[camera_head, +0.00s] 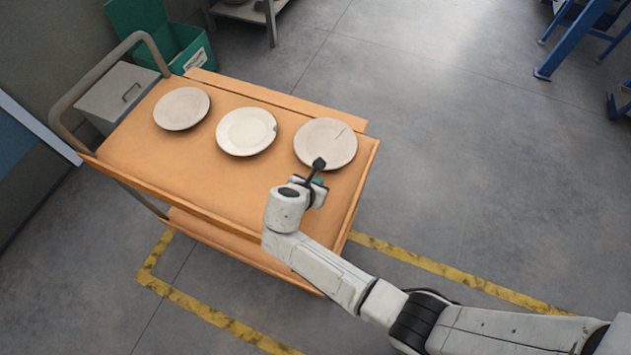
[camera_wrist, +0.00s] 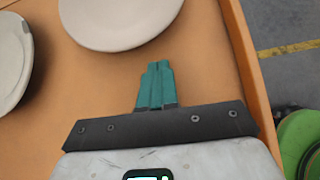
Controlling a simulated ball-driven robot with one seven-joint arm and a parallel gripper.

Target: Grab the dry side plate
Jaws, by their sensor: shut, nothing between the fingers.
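Three round plates lie in a row on the orange cart top (camera_head: 190,180). The left plate (camera_head: 181,108) is plain beige. The middle plate (camera_head: 246,131) is paler, with an inner ring and a small mark on its right rim. The right plate (camera_head: 326,143) is beige with a thin dark line near its upper right. I cannot tell which is dry. My gripper (camera_head: 318,166) is at the near edge of the right plate. In the wrist view, its teal fingers (camera_wrist: 157,85) are shut and empty, just short of a plate (camera_wrist: 120,18). Another plate (camera_wrist: 12,60) shows at the left.
The cart's handle (camera_head: 100,75) and a grey bin (camera_head: 118,95) are at its left end. A green crate (camera_head: 165,45) stands behind. Grey floor is open on the right, with a blue frame (camera_head: 575,40) farther off.

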